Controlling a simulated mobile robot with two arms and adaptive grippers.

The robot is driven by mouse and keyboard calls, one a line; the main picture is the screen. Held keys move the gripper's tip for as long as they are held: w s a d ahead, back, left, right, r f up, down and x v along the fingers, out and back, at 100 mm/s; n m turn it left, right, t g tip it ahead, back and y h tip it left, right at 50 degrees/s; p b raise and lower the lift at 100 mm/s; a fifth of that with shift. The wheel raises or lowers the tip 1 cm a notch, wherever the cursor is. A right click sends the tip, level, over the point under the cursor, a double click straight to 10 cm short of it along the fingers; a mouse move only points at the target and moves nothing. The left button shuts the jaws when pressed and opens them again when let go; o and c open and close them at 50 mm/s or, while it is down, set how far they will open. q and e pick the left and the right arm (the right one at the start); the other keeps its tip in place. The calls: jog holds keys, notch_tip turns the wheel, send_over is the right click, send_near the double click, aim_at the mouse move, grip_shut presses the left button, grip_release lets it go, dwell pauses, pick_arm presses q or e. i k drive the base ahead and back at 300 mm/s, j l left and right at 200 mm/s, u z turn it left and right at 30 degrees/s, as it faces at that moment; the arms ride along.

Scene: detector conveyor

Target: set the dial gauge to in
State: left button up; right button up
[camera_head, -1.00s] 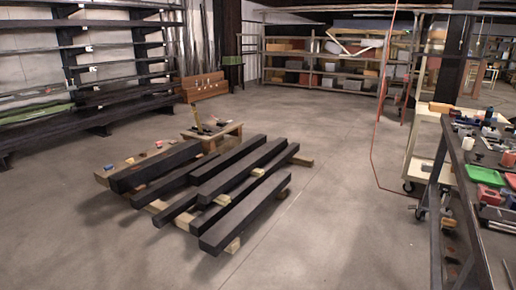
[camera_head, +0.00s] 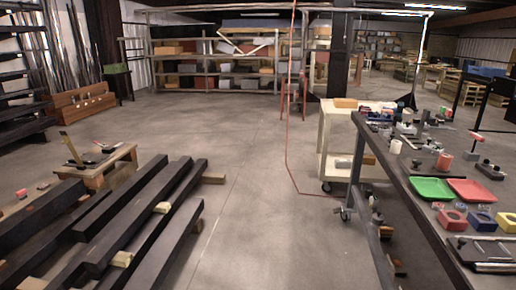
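I cannot make out a dial gauge among the small items in view. A long dark workbench (camera_head: 402,187) on the right holds many small tools and parts. Several dark metal parts lie farther back on the bench, too small to tell apart. Neither of my grippers is in view.
Dark beams (camera_head: 130,215) lie stacked at the lower left, beside a low wooden table (camera_head: 98,176) with tools. A cream cart (camera_head: 335,125) stands against the bench's far left side. Storage shelves (camera_head: 217,85) line the back. The concrete floor (camera_head: 250,190) between beams and bench is clear.

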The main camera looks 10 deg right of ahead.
aim_at(435, 150)
jog(key=i+z, duration=0.3)
jog(key=i, duration=0.2)
jog(key=i+z, duration=0.3)
jog(key=i, duration=0.2)
jog(key=i+j+z, duration=0.2)
jog(key=i+z, duration=0.15)
jog(key=i, duration=0.15)
jog(key=i+j+z, duration=0.3)
jog(key=i+j, duration=0.05)
jog(key=i, duration=0.1)
